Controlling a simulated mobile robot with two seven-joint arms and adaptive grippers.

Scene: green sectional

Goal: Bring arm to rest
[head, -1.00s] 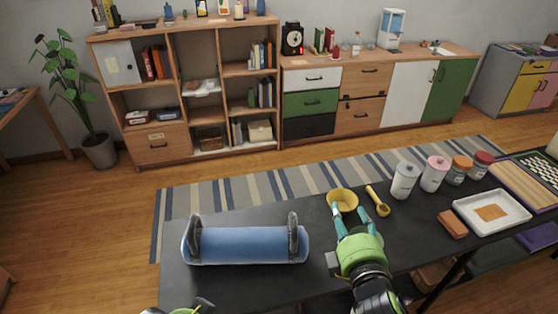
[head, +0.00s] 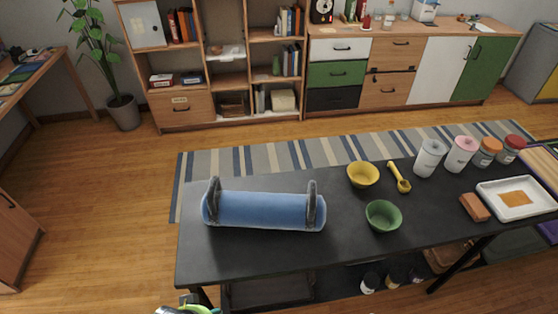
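My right gripper and arm are out of the head view. Only a small green and dark piece of my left gripper or arm (head: 194,307) shows at the bottom edge, left of centre. Its fingertips are not clear, so I cannot tell if it is open. The black table (head: 240,258) lies in front of me. A yellow bowl (head: 363,175) stands upright near its far edge. A green bowl (head: 383,216) stands nearer to me, apart from the yellow one. No gripper touches either bowl.
A blue cylinder (head: 264,211) between dark end supports lies on the table's left half. A yellow scoop (head: 399,178), several lidded jars (head: 428,158), a brown block (head: 474,207) and a white tray (head: 519,211) are to the right. The table's front middle is clear.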

